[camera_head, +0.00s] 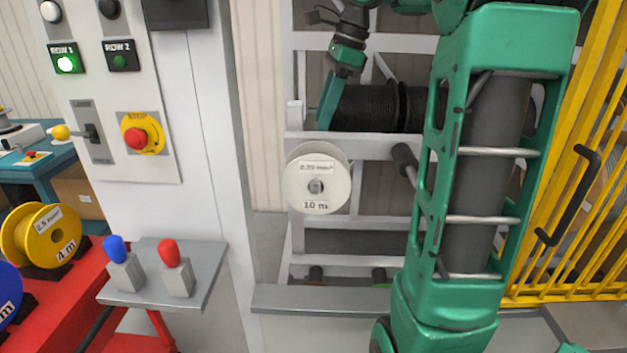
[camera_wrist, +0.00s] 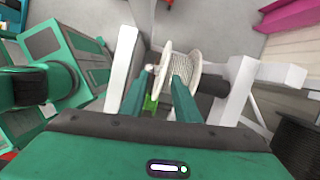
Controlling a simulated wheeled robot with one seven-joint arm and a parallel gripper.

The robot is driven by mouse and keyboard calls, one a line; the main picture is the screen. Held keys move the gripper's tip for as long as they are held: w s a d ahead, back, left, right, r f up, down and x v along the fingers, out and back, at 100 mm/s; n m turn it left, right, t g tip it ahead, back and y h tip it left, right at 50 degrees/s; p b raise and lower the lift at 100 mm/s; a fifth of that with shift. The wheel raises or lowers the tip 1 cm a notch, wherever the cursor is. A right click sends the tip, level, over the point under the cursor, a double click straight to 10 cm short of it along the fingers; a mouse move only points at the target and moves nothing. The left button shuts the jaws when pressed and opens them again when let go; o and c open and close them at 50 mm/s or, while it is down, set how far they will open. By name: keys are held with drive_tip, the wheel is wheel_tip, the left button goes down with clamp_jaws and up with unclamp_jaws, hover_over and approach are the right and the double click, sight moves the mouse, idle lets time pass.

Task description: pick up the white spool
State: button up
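The white spool (camera_head: 304,190) hangs on the front of the grey rack, its labelled face marked "10 m". In the wrist view the white spool (camera_wrist: 193,68) shows pale wound cable between two white flanges, with a dark rod (camera_wrist: 212,82) beside it. My gripper (camera_head: 325,122) is above the spool in the head view, fingers pointing down. In the wrist view my gripper (camera_wrist: 163,70) is open, with a gap between its green fingers. The spool lies beyond the fingertips, partly hidden by the right finger. I cannot tell whether they touch.
The rack's white beams (camera_head: 380,147) run close around the spool. A black cable reel (camera_head: 370,108) sits behind and above it. An empty dark peg (camera_head: 405,160) sticks out to the right. A grey ledge (camera_head: 330,299) lies below, and a yellow fence (camera_head: 590,150) stands at right.

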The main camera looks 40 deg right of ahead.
drive_tip(key=d+m, duration=0.1)
hover_over(321, 155)
drive_tip(key=shift+m, duration=0.3)
drive_tip(key=shift+f, duration=2.15)
drive_tip(key=shift+d+x, duration=0.2)
drive_tip(key=shift+x, duration=1.15)
drive_tip(key=shift+d+x, duration=0.2)
drive_tip(key=shift+x, duration=1.15)
drive_tip(key=shift+s+f, duration=0.1)
drive_tip(key=shift+s, duration=0.05)
clamp_jaws()
